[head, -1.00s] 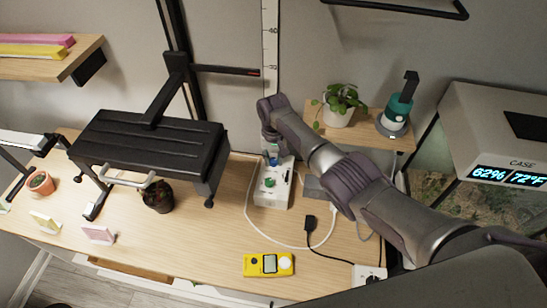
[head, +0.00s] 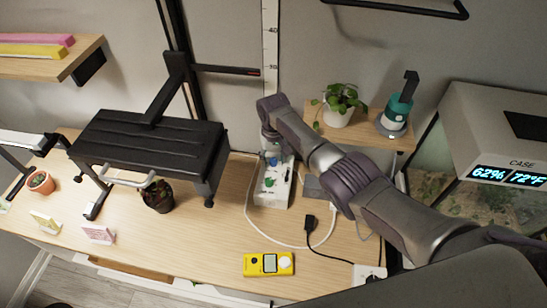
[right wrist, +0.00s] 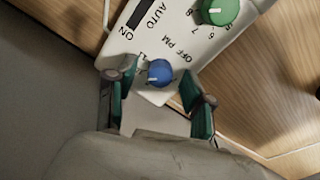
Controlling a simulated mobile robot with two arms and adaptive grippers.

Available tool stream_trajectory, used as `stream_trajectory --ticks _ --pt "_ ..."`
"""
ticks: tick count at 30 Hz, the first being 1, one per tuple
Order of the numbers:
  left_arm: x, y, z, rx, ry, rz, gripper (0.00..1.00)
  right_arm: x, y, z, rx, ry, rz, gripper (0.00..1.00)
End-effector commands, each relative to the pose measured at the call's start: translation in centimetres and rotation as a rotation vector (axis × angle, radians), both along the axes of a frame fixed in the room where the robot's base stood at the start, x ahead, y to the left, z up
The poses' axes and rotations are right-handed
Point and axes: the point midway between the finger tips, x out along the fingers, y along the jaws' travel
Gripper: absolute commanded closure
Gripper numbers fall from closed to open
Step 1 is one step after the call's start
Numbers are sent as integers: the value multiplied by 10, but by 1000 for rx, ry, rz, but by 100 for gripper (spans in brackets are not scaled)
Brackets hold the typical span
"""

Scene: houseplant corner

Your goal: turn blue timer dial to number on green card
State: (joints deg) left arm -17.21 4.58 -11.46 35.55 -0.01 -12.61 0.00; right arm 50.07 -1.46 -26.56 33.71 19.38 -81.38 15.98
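The blue timer dial (right wrist: 159,72) is on the white timer box (right wrist: 150,45), beside "OFF" and "PM" lettering; its pale mark sits on its lower left part. It also shows in the head view (head: 271,161). My right gripper (right wrist: 156,88) is open, its teal fingers apart on either side of the blue dial, with gaps visible. In the head view it reaches down at the box's far end. A card edge (head: 4,207) at the far left looks greenish; its number is unreadable. My left gripper is not in view.
A green dial (right wrist: 219,9) sits close to the blue one. A yellow meter (head: 268,264), white cable and black plug (head: 309,222) lie nearby.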

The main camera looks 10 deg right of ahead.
Motion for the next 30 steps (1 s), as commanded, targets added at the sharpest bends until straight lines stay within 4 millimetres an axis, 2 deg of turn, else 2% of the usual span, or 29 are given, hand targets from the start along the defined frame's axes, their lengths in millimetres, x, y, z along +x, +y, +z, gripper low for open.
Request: stream_trajectory --ticks 7,11,16,24,30 --pt "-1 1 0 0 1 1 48 0 0 1 0 0 0 47" --pt "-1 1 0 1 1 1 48 1 0 9 1 -1 0 47" --pt "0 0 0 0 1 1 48 1 0 35 1 -5 0 47" --pt "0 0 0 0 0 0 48 1 0 93 1 -3 0 47" --pt "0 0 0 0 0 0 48 1 0 116 1 -2 0 47"
